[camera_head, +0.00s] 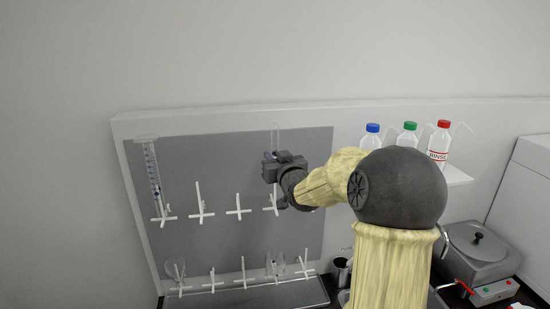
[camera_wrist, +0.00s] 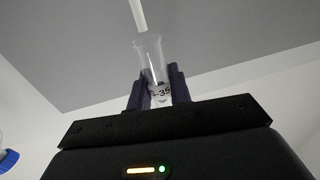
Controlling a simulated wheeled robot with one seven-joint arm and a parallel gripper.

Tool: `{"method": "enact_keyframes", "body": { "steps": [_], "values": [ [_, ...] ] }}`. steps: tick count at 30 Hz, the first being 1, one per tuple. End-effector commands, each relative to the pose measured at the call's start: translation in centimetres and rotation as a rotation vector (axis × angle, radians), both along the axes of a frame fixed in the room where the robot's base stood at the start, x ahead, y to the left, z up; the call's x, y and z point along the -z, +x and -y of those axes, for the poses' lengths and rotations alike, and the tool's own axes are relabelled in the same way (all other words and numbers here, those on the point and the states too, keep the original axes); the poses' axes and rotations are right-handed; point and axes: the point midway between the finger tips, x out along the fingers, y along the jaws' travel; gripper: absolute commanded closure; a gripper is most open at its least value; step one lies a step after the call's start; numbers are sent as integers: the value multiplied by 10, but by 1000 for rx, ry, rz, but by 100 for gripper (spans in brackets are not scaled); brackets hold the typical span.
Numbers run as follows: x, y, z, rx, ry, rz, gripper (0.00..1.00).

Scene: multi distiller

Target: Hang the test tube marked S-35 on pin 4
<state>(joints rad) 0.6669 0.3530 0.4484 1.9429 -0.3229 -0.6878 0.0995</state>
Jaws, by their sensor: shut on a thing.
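My gripper (camera_head: 270,160) is shut on a clear test tube (camera_head: 274,137) in front of the grey pegboard. No pin numbers are readable.
The pegboard (camera_head: 230,155) has two rows of white pins. A graduated cylinder (camera_head: 152,167) hangs at upper left. Glassware (camera_head: 275,264) hangs on the lower row. Wash bottles (camera_head: 438,145) stand on a shelf at right, beyond my arm. A lidded bath (camera_head: 478,250) is at lower right.

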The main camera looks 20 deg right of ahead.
Motion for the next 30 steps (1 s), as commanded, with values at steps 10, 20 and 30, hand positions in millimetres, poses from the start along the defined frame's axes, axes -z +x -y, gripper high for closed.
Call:
{"method": "enact_keyframes", "body": {
  "steps": [10, 20, 30],
  "values": [
    [1, -2, 1, 2, -1, 0, 100],
    [0, -4, 10, 16, 0, 0, 100],
    [0, -2, 0, 1, 0, 0, 100]
  ]
}}
